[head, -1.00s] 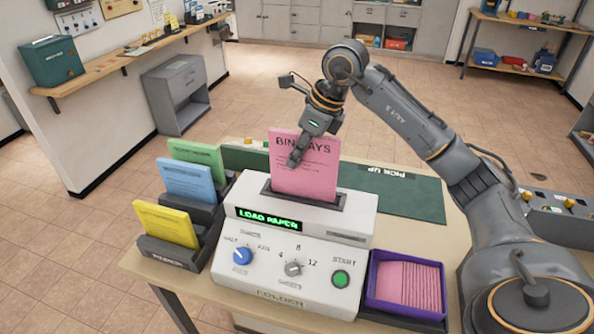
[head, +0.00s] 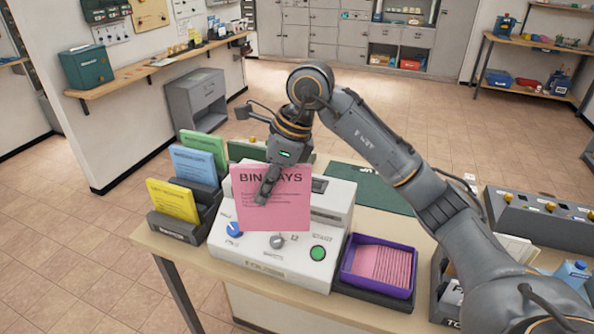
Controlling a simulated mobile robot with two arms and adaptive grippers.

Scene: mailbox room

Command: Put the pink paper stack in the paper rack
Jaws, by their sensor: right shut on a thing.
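The pink paper stack (head: 285,212), printed "BIN DAYS", is held upright in front of the white folder machine (head: 285,265). It hides the machine's display and part of its top slot. My right gripper (head: 268,188) is shut on the pink stack, with one finger showing on its near face. The dark paper rack (head: 180,231) stands left of the machine. It holds a yellow stack (head: 173,201), a blue stack (head: 195,165) and a green stack (head: 204,147) in separate slots. The pink stack is right of the rack and apart from it. My left gripper is not in view.
A purple tray (head: 351,279) of folded pink papers sits right of the machine. A green mat (head: 372,188) lies behind it. A grey control box (head: 540,222) stands at the right. The table's left edge is near the rack.

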